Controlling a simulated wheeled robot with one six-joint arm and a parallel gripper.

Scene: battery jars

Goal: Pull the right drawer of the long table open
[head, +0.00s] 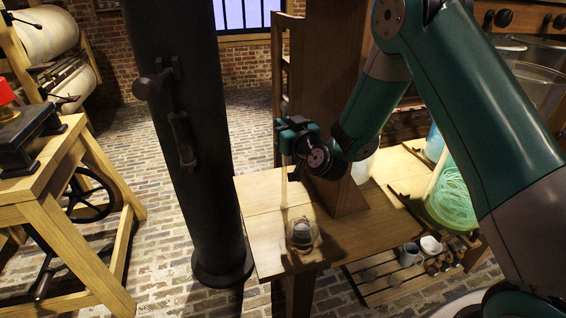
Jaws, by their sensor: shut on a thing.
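The wooden table (262,245) stands in the middle of the head view, with a tall wooden post rising from its top. I cannot make out a drawer front or its handle for certain. My gripper (287,146) is above the table, left of the post. It appears shut on a slim pale rod (284,188) that hangs upright below it; the fingertips are small and dark, so the grip itself is hard to see. A small clear jar (303,236) with something grey in it stands on the tabletop, below and slightly right of the rod.
A thick black column (185,130) stands close left of the table. Farther left is a wooden bench (45,175) with a wheel. Green-glowing glass (450,195) is at the right, above a low slatted shelf (385,285) holding cups. Brick floor is open between bench and column.

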